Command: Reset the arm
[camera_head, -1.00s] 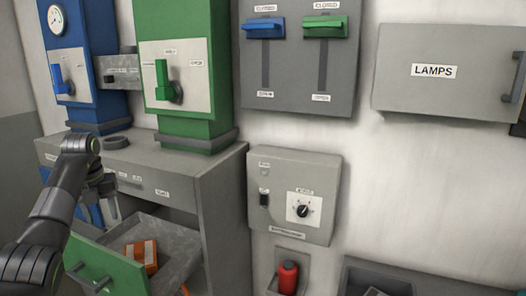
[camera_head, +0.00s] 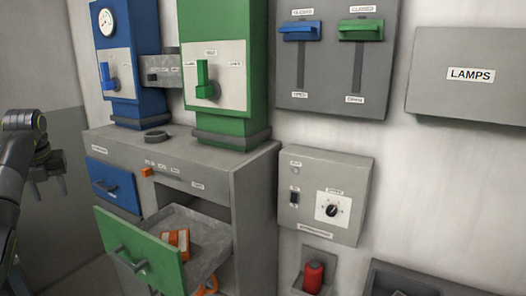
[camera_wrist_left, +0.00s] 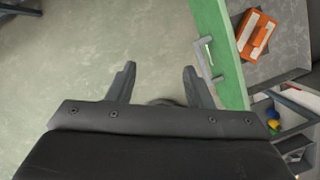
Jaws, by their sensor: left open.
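My left arm comes in at the left edge of the head view. Its gripper (camera_head: 48,180) is open and empty, held in the air left of the cabinet and apart from it. In the left wrist view its two fingers (camera_wrist_left: 160,85) are spread with only the grey floor beyond them. The green-fronted drawer (camera_head: 135,250) stands pulled out, with an orange object (camera_head: 178,241) lying in it. The drawer's green front (camera_wrist_left: 222,50) and the orange object (camera_wrist_left: 256,36) also show in the left wrist view, right of the fingers. My right gripper is not in view.
The grey cabinet (camera_head: 245,215) carries a blue column (camera_head: 130,40) and a green column (camera_head: 225,40). A blue drawer (camera_head: 112,186) is in its front. A control box (camera_head: 325,175) and a red canister (camera_head: 313,276) are to the right. Floor left of the cabinet looks clear.

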